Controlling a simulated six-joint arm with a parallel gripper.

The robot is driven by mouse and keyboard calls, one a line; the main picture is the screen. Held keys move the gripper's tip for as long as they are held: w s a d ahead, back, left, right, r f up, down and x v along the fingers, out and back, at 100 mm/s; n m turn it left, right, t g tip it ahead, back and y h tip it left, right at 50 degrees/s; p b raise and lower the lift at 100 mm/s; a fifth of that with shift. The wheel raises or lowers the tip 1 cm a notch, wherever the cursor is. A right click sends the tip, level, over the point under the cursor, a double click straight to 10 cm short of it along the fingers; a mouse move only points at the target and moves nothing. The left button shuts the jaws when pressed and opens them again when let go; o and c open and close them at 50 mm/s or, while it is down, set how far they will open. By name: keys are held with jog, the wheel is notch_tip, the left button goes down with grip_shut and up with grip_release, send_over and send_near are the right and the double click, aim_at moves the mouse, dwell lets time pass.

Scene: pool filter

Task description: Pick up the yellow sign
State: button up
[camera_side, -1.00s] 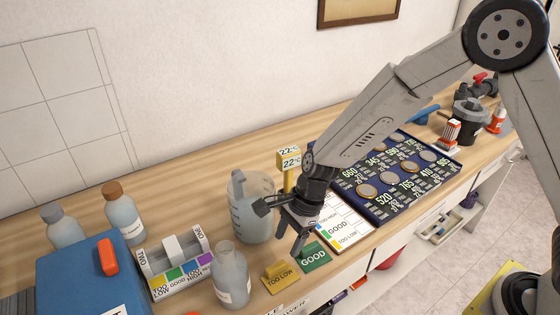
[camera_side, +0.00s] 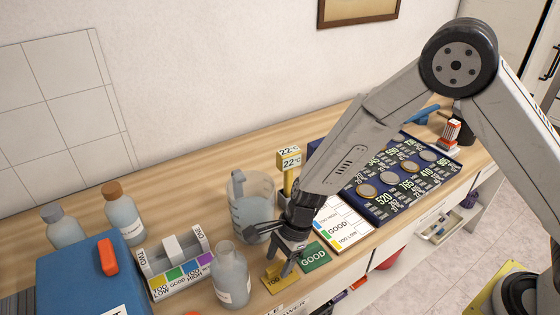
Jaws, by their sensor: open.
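The yellow sign (camera_side: 284,284), with dark lettering partly hidden by a finger, stands near the front edge of the wooden counter. My gripper (camera_side: 271,251) is open and points down just above and behind the sign. One finger reaches down in front of part of the sign in this view; I cannot tell whether it touches. The other finger extends left, in front of the clear jug (camera_side: 252,212).
A white chart card (camera_side: 343,224) and blue board (camera_side: 412,176) lie to the right.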

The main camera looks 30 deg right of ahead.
jog(key=shift+a+f, duration=0.25)
jog(key=shift+f, duration=0.45)
grip_shut()
